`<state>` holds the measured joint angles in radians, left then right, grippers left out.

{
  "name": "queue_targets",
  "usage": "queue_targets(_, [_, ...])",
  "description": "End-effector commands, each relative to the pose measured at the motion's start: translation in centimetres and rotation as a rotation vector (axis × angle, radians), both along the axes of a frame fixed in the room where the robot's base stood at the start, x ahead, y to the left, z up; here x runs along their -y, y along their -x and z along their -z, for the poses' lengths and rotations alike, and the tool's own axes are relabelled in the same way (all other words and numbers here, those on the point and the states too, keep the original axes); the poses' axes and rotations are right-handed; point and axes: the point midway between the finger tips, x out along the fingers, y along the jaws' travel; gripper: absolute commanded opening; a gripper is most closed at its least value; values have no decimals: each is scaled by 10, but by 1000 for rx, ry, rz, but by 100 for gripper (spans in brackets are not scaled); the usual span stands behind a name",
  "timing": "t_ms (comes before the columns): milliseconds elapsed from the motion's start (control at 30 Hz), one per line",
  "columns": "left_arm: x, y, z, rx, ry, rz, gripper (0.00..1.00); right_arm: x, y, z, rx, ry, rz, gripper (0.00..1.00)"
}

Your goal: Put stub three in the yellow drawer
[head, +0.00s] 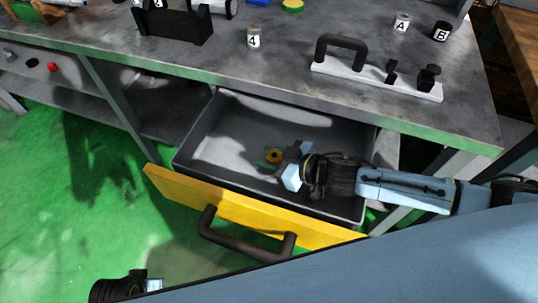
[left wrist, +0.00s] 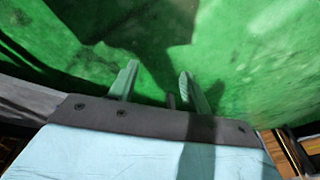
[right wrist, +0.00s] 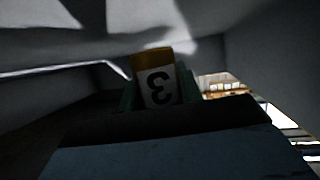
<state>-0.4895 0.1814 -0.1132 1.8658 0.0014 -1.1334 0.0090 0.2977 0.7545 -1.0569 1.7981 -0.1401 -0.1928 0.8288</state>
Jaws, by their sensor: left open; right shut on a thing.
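Stub three (right wrist: 160,82) shows in the right wrist view, with a "3" upside down on its white label and a yellow end. In the head view its yellow end (head: 273,155) is over the inside of the open yellow drawer (head: 250,212). My right gripper (head: 277,158) is shut on the stub, within the drawer's outline. I cannot tell whether the stub touches the drawer floor. My left gripper (left wrist: 159,86) is open and empty over the green floor; part of its arm shows at the bottom left of the head view.
Stub 4 (head: 254,37), stub A (head: 401,22) and stub B (head: 441,31) stand on the grey bench (head: 290,85) above the drawer. A white plate with a black handle (head: 375,80) lies near the bench edge. The drawer's left part is bare.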

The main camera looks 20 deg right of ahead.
Motion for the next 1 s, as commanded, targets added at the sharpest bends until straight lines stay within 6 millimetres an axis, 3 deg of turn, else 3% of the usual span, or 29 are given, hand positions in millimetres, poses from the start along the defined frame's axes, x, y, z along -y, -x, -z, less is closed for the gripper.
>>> queue_targets(33, [1,0,-1,1,1,0,48,-1,-1,-3,4,-3,-1,0])
queue_targets(67, [1,0,-2,3,3,0,48,0,0,-1,1,-1,0,38])
queue_targets(200, [2,-1,-3,6,6,0,48,0,0,-1,1,-1,0,56])
queue_targets(600, [3,0,-3,9,7,-1,48,0,-1,-9,5,-1,-2,57])
queue_targets(667, [-4,6,8,-7,-3,-1,48,0,-1,-17,6,-1,-2,57])
queue_targets(1000, [-26,20,40,-28,-30,-4,48,37,38,-36,-1,-1,0,57])
